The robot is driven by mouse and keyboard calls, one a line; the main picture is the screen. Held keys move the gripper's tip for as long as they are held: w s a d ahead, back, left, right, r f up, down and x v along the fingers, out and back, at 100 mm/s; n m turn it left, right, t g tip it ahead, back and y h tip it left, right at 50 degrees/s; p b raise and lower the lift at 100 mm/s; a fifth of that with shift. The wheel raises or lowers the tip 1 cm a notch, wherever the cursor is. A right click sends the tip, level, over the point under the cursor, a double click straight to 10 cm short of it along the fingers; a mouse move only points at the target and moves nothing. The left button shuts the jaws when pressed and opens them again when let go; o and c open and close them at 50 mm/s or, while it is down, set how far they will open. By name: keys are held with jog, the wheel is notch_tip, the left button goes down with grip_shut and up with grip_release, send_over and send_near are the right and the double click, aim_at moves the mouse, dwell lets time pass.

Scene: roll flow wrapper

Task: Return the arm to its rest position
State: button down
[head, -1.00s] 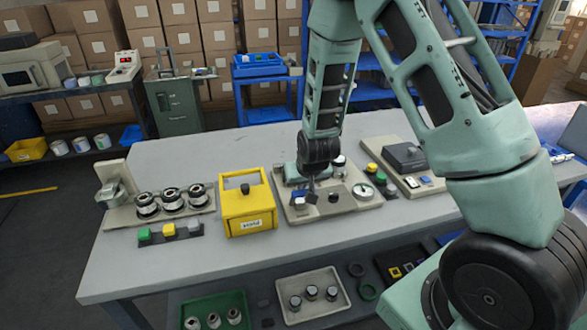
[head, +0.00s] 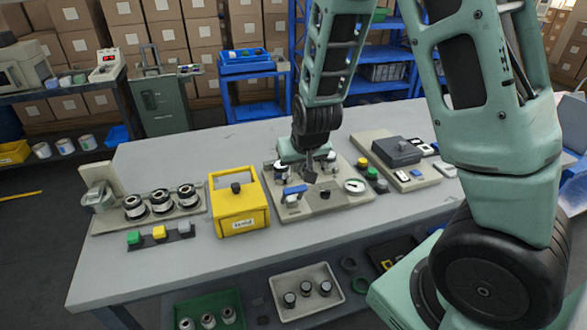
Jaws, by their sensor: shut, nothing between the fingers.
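My gripper (head: 309,172) hangs at the end of my green arm, pointing down over a beige control panel (head: 322,206) on the table. Its fingers look closed, small and dark, with nothing seen between them. Whether they touch the panel is hard to tell. The panel carries a blue-topped white switch (head: 293,194), a round gauge (head: 355,185) and several dark knobs. My wrist hides part of the panel's back.
A yellow box (head: 238,203) stands left of the panel, beside a rack of several rollers (head: 160,205) and a row of coloured buttons (head: 160,234). A second device (head: 398,152) stands right. The table (head: 160,280) is clear at front left.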

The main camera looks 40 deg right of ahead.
jog(key=shift+s+a+r, duration=0.1)
jog(key=shift+s+r, duration=0.35)
dwell(0.3)
jog(key=s+a+r+n+g+y, duration=0.1)
jog(key=s+a+r+n+y, duration=0.15)
jog(key=s+a, duration=0.4)
jog(key=s+a+r+n+g+y, duration=0.1)
jog(key=s+a+r+n+g, duration=0.2)
jog(key=a, duration=0.7)
jog(key=s+a+r+n, duration=0.1)
jog(key=s+a+n, duration=0.1)
jog(key=s, duration=0.5)
jog(key=s+a+r+n+g+h, duration=0.1)
jog(key=s+a+r+n, duration=0.1)
jog(key=s, duration=0.6)
jog(key=shift+a+n, duration=0.45)
jog(key=shift+n, duration=0.3)
dwell(0.8)
